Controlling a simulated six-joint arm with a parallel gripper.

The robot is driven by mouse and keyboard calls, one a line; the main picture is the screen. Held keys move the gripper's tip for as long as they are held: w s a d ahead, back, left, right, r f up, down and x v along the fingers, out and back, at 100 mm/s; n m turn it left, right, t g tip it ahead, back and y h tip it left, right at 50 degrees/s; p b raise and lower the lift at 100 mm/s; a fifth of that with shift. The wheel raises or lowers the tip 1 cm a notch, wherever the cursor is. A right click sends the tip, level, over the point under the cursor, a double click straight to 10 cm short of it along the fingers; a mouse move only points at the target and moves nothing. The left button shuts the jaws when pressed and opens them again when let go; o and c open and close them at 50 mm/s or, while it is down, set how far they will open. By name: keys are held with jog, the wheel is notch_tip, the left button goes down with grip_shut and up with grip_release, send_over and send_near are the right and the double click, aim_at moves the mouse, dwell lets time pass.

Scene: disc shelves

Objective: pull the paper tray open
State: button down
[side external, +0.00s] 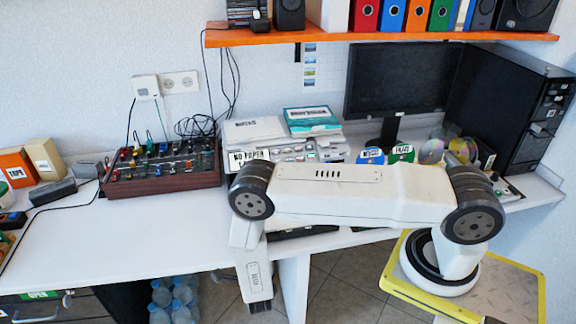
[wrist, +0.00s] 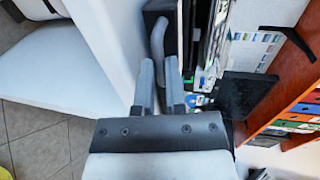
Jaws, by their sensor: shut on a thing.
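The white printer (side external: 315,150) stands on the desk behind my arm, with a "NO PAPER" label on its left front. A dark tray front shows in the wrist view (wrist: 153,17), with a grey upright handle (wrist: 157,38). My gripper (wrist: 160,65) has its two fingers on either side of the handle's near end, shut on it. In the side view a dark strip (side external: 300,231) shows below my arm at the desk's front edge; I cannot tell whether it is the tray. My arm hides the fingers and most of the printer front there.
The white desk (side external: 160,235) is clear at the front left, beside a mixer (side external: 165,170). A monitor (side external: 400,80) and a black computer tower (side external: 515,115) stand at the right. Discs (side external: 445,148) lie near the monitor. An orange shelf (side external: 380,37) hangs above.

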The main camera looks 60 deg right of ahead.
jog(key=c, duration=1)
grip_release()
jog(key=shift+o, duration=0.2)
jog(key=v, duration=0.7)
jog(key=shift+s+a, duration=0.25)
jog(key=shift+a, duration=0.05)
jog(key=shift+r, duration=0.1)
